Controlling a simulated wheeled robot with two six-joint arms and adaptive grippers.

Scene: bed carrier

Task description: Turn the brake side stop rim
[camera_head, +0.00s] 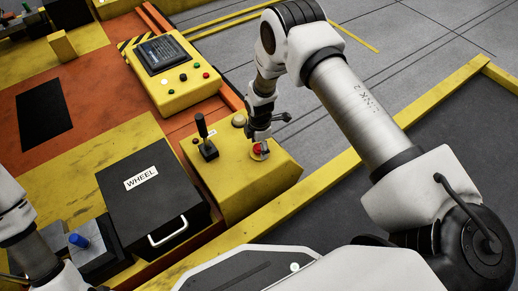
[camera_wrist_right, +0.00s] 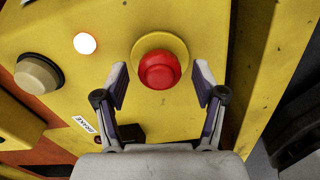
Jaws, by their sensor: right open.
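The red stop button (camera_wrist_right: 159,70) sits on a round yellow rim (camera_wrist_right: 142,43) on a yellow control box (camera_head: 262,181). In the head view the red button (camera_head: 257,149) is partly covered by my right gripper (camera_head: 262,150). In the right wrist view my right gripper (camera_wrist_right: 160,88) is open, with one finger on each side of the button and its rim. I see gaps between the fingers and the button. A "BRAKE" label (camera_wrist_right: 84,124) is on the box. My left arm shows at the lower left edge; its gripper is not clearly seen.
A black lever (camera_head: 205,138) and a beige knob (camera_head: 239,119) stand on the box near the button. A lit white lamp (camera_wrist_right: 84,43) is beside it. A black "WHEEL" case (camera_head: 150,190) with a handle and a yellow screen panel (camera_head: 177,80) are nearby.

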